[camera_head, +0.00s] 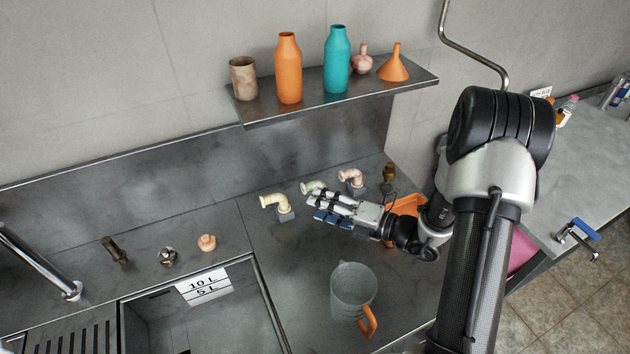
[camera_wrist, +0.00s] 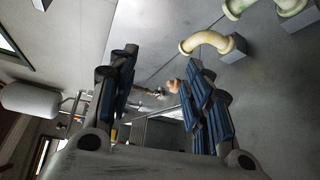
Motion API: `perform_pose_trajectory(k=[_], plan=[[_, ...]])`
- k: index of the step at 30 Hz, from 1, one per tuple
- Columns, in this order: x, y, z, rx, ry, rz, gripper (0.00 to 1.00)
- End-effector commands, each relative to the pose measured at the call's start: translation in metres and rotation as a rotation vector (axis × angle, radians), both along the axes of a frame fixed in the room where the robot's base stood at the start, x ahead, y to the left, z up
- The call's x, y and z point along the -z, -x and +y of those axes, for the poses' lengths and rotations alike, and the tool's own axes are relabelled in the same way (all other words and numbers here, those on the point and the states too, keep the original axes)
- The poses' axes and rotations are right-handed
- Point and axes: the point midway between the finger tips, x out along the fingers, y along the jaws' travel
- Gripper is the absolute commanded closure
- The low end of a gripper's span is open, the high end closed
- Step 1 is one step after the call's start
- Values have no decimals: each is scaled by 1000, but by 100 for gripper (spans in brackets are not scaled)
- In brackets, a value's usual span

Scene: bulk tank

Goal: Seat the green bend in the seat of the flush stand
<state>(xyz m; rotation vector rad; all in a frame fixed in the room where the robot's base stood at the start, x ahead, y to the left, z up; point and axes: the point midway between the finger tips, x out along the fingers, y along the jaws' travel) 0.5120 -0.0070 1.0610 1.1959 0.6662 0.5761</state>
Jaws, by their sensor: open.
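The green bend (camera_head: 313,187) is a pale green elbow on the steel counter, partly hidden behind my gripper. It also shows at the top right edge of the wrist view (camera_wrist: 290,7), beside a cream-yellow bend (camera_wrist: 205,41). In the head view the yellow bend (camera_head: 272,201) sits on a grey block, left of my gripper. My gripper (camera_head: 313,206) is open and empty, held above the counter in front of the green bend; its fingers (camera_wrist: 158,72) are spread apart in the wrist view. I cannot tell which fitting is the flush stand.
A pink bend (camera_head: 350,176) and a brass fitting (camera_head: 389,174) stand behind my arm. An orange tray (camera_head: 408,203) lies beside it. A clear jug (camera_head: 352,287) stands in front. Small fittings (camera_head: 167,256) line the sink's back edge. A shelf (camera_head: 335,96) with bottles overhangs the back.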

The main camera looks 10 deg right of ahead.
Motion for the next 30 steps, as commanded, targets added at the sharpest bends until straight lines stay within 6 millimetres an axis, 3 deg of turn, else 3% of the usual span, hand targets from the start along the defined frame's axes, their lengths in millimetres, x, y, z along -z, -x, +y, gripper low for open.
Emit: perform_pose_trajectory(k=[1, 3, 9, 14, 24, 30], plan=[[22, -5, -18, 95, -83, 69, 55], [44, -11, -40, 206, -174, 139, 55], [78, -17, -70, 366, -307, 229, 55], [85, -36, -62, 377, -318, 235, 55], [96, -99, -27, 375, -316, 235, 55], [99, -119, -17, 378, -317, 234, 55]])
